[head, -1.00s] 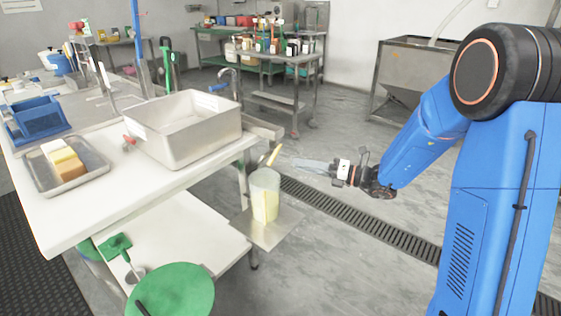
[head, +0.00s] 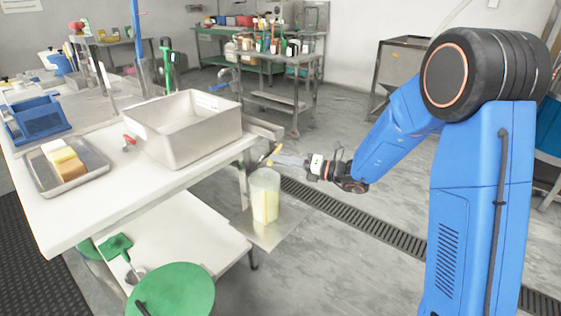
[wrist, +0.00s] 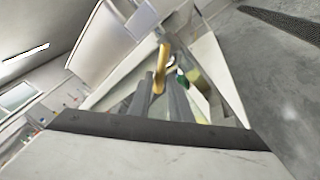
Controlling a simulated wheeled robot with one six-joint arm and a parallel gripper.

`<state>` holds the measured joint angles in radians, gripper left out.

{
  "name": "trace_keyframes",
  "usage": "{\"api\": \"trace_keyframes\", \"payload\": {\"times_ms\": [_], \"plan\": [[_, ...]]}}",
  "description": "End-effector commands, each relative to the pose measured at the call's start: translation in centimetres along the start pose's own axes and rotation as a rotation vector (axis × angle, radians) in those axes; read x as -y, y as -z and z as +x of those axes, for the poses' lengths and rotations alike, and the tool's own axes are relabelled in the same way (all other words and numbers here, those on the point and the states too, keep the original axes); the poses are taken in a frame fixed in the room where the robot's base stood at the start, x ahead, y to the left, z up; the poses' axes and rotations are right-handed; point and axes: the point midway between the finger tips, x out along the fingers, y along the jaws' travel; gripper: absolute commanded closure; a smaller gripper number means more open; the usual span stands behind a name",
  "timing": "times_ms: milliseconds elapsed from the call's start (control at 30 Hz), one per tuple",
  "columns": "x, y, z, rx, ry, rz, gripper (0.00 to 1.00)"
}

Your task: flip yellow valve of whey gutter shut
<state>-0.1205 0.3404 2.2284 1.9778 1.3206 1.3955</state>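The yellow valve handle (head: 268,153) is at the end of the metal whey gutter (head: 262,129), at the table's right end, tilted up. It also shows in the wrist view (wrist: 161,66) as an upright yellow lever. My gripper (head: 278,160) is level and points left, with its tips right beside the handle in the head view. In the wrist view its two grey fingers (wrist: 163,92) stand apart, with the handle's lower end at the gap between them. I cannot tell whether they touch it. A clear jug (head: 265,197) with pale yellow liquid stands just below the valve.
The jug stands on a low metal shelf (head: 268,236). A steel vat (head: 183,130) and a tray (head: 92,178) with blocks are on the white table (head: 130,197). A green round lid or stool top (head: 172,290) is at the front. The floor right of the jug is clear.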

Motion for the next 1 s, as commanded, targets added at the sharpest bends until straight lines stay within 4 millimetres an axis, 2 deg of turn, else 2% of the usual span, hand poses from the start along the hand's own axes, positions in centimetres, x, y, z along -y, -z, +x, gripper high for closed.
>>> {"api": "trace_keyframes", "payload": {"times_ms": [33,67,467,1000], "plan": [[0.0,0.0,0.0,0.000,0.000,0.000,0.95],[0.0,0.0,0.0,0.000,0.000,0.000,1.00],[-0.2,0.0,0.0,0.008,-0.010,0.039,1.00],[-1.8,-0.2,0.3,0.082,-0.099,0.399,1.00]]}}
